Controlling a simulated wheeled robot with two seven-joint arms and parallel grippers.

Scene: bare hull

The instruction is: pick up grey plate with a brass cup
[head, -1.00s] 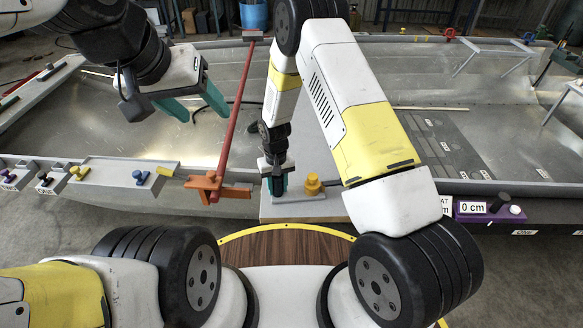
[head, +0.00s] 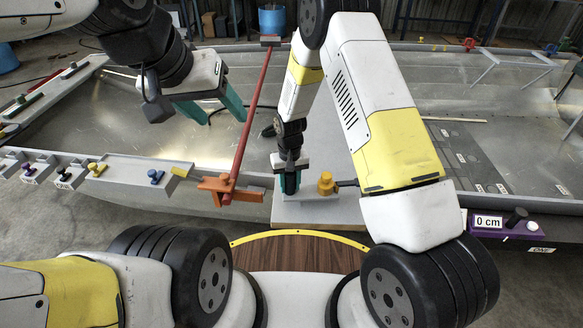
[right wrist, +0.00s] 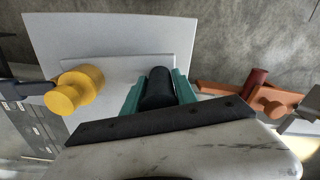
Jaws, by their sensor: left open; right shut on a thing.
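The grey plate (head: 322,198) lies flat on a larger pale board at the middle of the head view. It also shows in the right wrist view (right wrist: 115,75). A brass cup (head: 325,183) stands at its right side in the head view, and at the left in the right wrist view (right wrist: 75,90). My right gripper (head: 290,184) points down and is shut on an upright black handle (right wrist: 160,88) at the plate. The fingers hide part of the handle. My left gripper (head: 224,115) is open and empty, up and left over the hull.
A red bar (head: 255,112) runs up from an orange bracket (head: 230,190) just left of the plate. The pale board (head: 310,216) lies under the plate. A purple block (head: 500,227) marked 0 cm is at right. Coloured knobs line the left rim.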

